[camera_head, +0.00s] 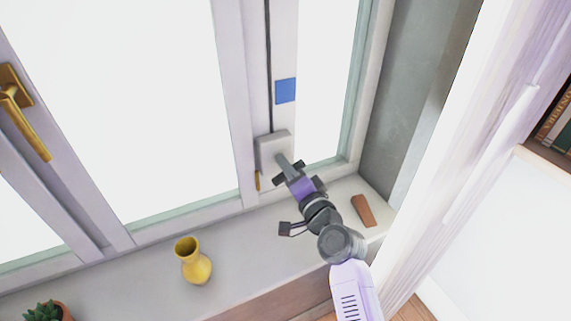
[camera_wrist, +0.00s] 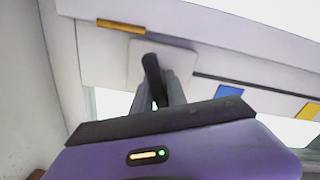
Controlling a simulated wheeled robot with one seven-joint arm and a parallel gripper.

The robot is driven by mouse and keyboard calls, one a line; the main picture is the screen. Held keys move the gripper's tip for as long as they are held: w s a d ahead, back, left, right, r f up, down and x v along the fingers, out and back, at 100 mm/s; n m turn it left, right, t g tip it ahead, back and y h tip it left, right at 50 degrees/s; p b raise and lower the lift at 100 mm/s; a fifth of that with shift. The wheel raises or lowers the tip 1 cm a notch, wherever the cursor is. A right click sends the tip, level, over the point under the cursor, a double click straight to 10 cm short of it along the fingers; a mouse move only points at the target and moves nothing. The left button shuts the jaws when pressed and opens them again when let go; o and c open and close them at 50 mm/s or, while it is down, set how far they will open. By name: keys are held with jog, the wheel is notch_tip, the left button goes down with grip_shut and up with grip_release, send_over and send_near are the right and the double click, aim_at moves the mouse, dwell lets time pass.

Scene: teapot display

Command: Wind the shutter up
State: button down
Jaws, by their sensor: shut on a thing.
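A pale winder box (camera_head: 272,146) is mounted on the window frame, with a dark strap or cord (camera_head: 268,60) running up from it. My gripper (camera_head: 283,163) reaches up to the front of this box. In the wrist view the box's pale plate (camera_wrist: 134,62) lies behind a dark handle (camera_wrist: 151,72). My gripper's grey fingers (camera_wrist: 162,88) are shut on the handle, one on either side. The fingers hide the handle's lower part. A blue patch (camera_head: 285,91) sits above the box; it also shows in the wrist view (camera_wrist: 229,91). I cannot make out the shutter itself.
A yellow vase (camera_head: 194,262) and a potted plant (camera_head: 45,311) stand on the sill (camera_head: 250,240) to the left. A brown block (camera_head: 362,211) lies right of my arm. A brass window handle (camera_head: 22,105) projects at far left. A grey wall (camera_head: 415,80) bounds the right.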

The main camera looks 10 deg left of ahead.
jog(key=m+p, duration=0.2)
jog(key=m, duration=0.4)
jog(key=shift+f, duration=0.1)
jog(key=m+p, duration=0.2)
jog(key=m, duration=0.4)
jog(key=shift+f, duration=0.1)
dwell(0.5)
jog(key=c, duration=1.3)
grip_release()
jog(key=shift+c, duration=0.2)
jog(key=v, duration=0.7)
jog(key=shift+s+d, duration=0.25)
jog(key=shift+s, duration=0.1)
